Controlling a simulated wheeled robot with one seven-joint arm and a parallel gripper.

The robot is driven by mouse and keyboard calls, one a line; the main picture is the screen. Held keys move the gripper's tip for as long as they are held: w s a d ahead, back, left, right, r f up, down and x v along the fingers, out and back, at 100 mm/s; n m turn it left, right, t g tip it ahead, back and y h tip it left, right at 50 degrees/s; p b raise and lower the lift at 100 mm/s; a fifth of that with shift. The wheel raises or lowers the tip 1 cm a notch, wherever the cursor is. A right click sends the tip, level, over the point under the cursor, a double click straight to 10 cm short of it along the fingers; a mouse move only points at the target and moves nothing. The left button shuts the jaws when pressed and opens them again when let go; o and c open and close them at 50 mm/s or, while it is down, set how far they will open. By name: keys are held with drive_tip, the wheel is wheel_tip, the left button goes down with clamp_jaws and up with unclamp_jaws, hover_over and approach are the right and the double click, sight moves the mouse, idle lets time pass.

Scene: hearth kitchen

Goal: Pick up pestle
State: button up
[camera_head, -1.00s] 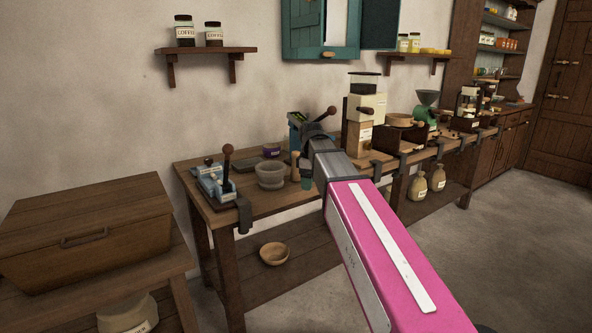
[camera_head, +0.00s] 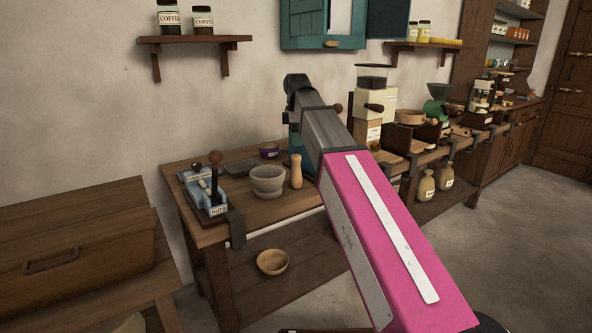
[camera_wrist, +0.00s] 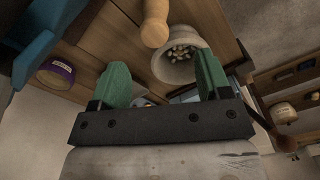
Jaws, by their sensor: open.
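The pestle (camera_head: 296,171) is a pale wooden rod standing upright on the bench, just right of the grey mortar (camera_head: 268,183). In the wrist view the pestle (camera_wrist: 155,24) shows at the top middle, next to the mortar (camera_wrist: 182,62), which holds several small pale nuts or beans. My gripper (camera_wrist: 160,78) has two green fingers spread apart with nothing between them. The pestle lies beyond the fingertips, and the right finger overlaps the mortar in the picture. In the head view my arm reaches over the bench, and the gripper's fingers are hidden behind it.
The wooden bench (camera_head: 222,232) also holds a blue clamped press (camera_head: 207,190) at left, a purple-labelled jar (camera_head: 269,151) behind the mortar, and a cream grinder (camera_head: 374,103) at right. A wooden bowl (camera_head: 272,262) sits on the lower shelf. Wall shelves (camera_head: 195,39) hang above.

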sight(296, 163)
drive_tip(key=shift+w+f, duration=0.15)
drive_tip(key=shift+w, duration=0.05)
wheel_tip(296, 163, down, 10)
drive_tip(key=shift+w+f, duration=0.15)
drive_tip(key=shift+f, duration=0.1)
idle(0.3)
drive_tip(key=c, duration=1.3)
drive_tip(key=shift+r, duration=0.15)
wheel_tip(296, 163, up, 18)
drive_tip(key=shift+f, duration=0.1)
